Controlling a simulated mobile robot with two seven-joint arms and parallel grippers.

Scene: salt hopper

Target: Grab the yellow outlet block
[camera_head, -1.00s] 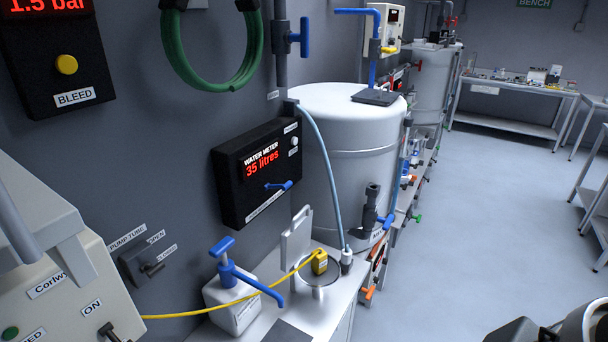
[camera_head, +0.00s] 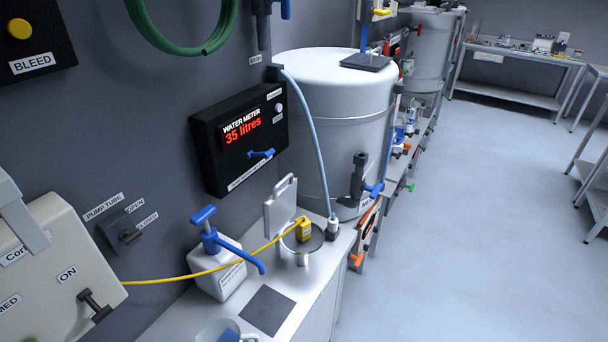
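The yellow outlet block (camera_head: 303,231) sits at the end of a yellow tube, over the round metal funnel or dish (camera_head: 301,246) on the counter. I cannot tell whether it rests inside the dish or on its rim. The yellow tube (camera_head: 190,277) runs left from it, past the white pump bottle, to the pale machine. Neither of my grippers shows in the head view.
A white bottle with a blue pump (camera_head: 216,262) stands left of the block. A dark mat (camera_head: 267,311) lies in front. Open floor is at right.

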